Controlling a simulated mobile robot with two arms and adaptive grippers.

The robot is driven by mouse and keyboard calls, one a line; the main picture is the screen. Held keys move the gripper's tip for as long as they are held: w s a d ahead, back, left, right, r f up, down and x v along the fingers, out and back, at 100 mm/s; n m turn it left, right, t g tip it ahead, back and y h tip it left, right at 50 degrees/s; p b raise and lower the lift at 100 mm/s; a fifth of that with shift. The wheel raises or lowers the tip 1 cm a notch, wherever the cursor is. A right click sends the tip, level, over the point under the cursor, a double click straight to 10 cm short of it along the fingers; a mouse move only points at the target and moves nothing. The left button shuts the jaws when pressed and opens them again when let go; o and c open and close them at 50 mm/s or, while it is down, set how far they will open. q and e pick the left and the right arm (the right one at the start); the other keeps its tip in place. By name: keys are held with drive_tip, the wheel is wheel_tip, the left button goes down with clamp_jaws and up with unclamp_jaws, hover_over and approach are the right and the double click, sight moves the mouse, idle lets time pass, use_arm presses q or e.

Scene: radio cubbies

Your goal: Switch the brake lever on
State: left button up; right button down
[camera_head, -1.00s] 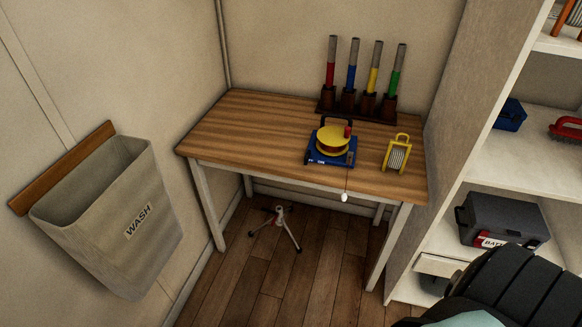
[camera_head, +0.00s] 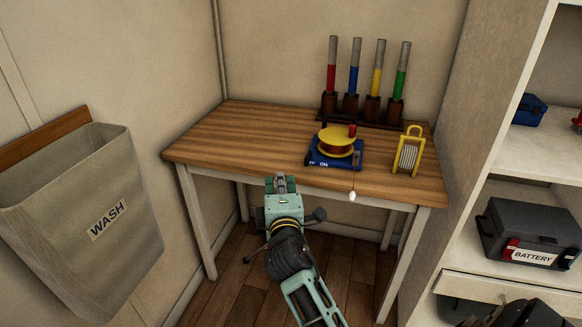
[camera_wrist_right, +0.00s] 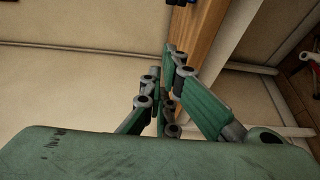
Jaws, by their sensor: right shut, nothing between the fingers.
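The winder with a yellow spool (camera_head: 337,141) sits on a blue base (camera_head: 350,161) near the table's front edge. The base's front face carries lettering that reads "ON" at one part. A small red-topped part (camera_head: 352,130) and a thin dark upright part (camera_head: 323,127) stand at the spool; I cannot tell which is the brake lever. My right gripper (camera_head: 281,181) is shut and empty, in front of the table edge, left of and nearer than the base, touching nothing visible. Its green fingers fill the middle of the wrist view (camera_wrist_right: 170,65). My left gripper is out of view.
The wooden table (camera_head: 240,135) is clear at left. A yellow-framed reel (camera_head: 408,152) stands right of the winder, and a rack of coloured tubes (camera_head: 353,82) behind. Shelves with a battery (camera_head: 530,230) stand right, a wash bin (camera_head: 90,215) left.

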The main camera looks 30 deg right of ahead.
sight(308, 156)
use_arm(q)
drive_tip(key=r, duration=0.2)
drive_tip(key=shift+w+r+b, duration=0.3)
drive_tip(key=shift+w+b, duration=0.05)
use_arm(e)
drive_tip(key=w+d, duration=0.6)
drive_tip(key=d, duration=0.1)
drive_tip(key=shift+d, duration=0.15)
drive_tip(key=shift+f, duration=0.1)
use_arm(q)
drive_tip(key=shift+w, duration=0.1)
use_arm(e)
drive_tip(key=shift+s, duration=0.1)
